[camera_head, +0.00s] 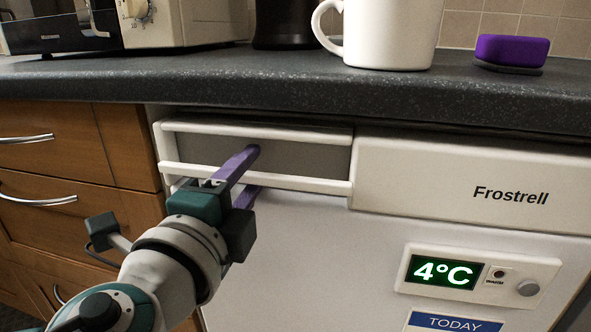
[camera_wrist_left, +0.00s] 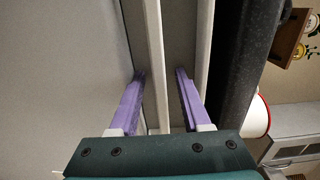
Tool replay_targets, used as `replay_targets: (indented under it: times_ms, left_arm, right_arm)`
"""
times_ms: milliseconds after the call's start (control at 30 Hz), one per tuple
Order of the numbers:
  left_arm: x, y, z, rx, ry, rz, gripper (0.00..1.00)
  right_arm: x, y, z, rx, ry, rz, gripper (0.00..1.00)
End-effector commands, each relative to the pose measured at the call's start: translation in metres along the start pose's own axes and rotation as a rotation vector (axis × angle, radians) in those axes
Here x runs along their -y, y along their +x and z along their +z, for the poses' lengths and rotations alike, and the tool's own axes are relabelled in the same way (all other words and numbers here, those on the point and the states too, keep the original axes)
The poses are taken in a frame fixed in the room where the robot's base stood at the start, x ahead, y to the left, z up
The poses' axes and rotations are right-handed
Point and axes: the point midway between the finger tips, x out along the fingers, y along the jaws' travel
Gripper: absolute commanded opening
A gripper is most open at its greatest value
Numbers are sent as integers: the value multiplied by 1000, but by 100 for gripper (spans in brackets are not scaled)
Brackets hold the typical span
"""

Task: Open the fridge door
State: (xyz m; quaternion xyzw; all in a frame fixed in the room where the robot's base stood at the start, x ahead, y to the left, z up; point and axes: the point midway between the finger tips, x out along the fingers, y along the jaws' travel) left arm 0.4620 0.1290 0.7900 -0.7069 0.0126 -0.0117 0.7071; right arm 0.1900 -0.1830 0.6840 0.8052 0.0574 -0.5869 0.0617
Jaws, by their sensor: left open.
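The white fridge door (camera_head: 300,262) stands under the counter and looks shut. Along its upper left runs a grey recess (camera_head: 310,156) with a white handle bar (camera_head: 310,181) along its lower edge. My left gripper (camera_head: 250,171) is open at the left part of this bar. In the left wrist view, the purple fingers of my left gripper (camera_wrist_left: 160,76) lie on either side of the white bar (camera_wrist_left: 156,50), with a gap visible around it. One finger reaches into the recess, the other is on the door side. My right gripper is not in view.
The dark countertop (camera_head: 300,85) overhangs just above the fridge. On it stand a white mug (camera_head: 390,35), a purple sponge (camera_head: 512,50) and a microwave-like appliance (camera_head: 70,32). Wooden drawers (camera_head: 50,165) with metal handles adjoin on the left. A display panel (camera_head: 475,275) sits on the door.

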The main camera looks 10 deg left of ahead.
Motion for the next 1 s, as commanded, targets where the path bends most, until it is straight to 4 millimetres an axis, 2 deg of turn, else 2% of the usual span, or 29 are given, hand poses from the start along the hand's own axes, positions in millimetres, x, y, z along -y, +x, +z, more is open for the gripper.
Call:
replay_targets:
  times_ms: [133, 533, 1000]
  left_arm:
    - [0, 0, 0, 0, 0, 0, 46]
    - [0, 0, 0, 0, 0, -1, 1]
    - [0, 0, 0, 1, 0, -1, 0]
  right_arm:
    - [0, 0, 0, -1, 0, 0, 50]
    - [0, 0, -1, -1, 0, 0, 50]
    - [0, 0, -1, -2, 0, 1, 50]
